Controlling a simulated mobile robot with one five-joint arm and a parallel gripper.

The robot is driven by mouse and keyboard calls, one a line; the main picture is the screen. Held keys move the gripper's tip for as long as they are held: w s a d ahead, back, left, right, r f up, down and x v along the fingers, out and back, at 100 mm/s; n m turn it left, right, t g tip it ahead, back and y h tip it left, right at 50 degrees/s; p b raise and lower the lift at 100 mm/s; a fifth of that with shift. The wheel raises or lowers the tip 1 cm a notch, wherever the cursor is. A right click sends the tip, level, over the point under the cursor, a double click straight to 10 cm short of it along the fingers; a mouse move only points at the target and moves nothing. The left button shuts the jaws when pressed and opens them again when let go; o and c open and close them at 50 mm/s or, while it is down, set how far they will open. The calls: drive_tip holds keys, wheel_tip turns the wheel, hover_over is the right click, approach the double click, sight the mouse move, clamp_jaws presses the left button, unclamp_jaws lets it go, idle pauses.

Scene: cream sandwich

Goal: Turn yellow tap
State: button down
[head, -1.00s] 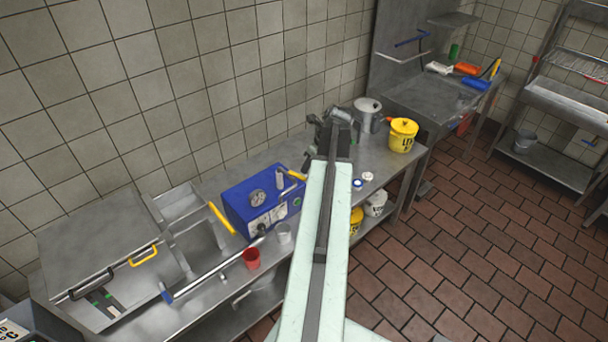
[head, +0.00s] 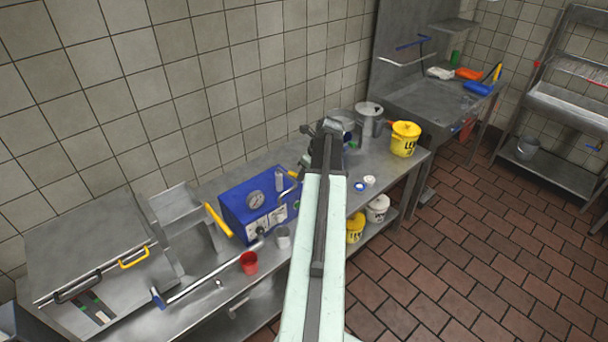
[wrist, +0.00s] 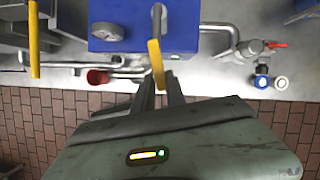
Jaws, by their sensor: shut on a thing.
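The blue machine (head: 240,208) with a round gauge stands on the steel bench. In the wrist view the blue machine (wrist: 120,38) fills the top middle. A yellow tap handle (wrist: 156,60) stands out in front of its lower edge, and my gripper (wrist: 160,82) is shut on its lower end. In the head view my arm hides the gripper, and only a small yellow bit (head: 294,174) shows beside the machine. A second, longer yellow lever (head: 218,221) sits to the left of the machine; it also shows in the wrist view (wrist: 34,40).
Small white-and-blue caps (head: 360,186), a yellow bucket (head: 404,139) and a pot (head: 369,117) stand to the right. A long steel pipe (head: 215,272) lies at the bench's front.

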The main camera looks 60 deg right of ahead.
drive_tip(key=shift+d, duration=0.15)
drive_tip(key=w+d+n+g+y, duration=0.3)
drive_tip(key=d+n, duration=0.3)
drive_tip(key=n, duration=0.9)
drive_tip(key=shift+w+y, duration=0.55)
drive_tip(key=shift+y, duration=0.25)
drive_tip(key=c, duration=1.4)
unclamp_jaws()
drive_tip(key=shift+o, duration=0.2)
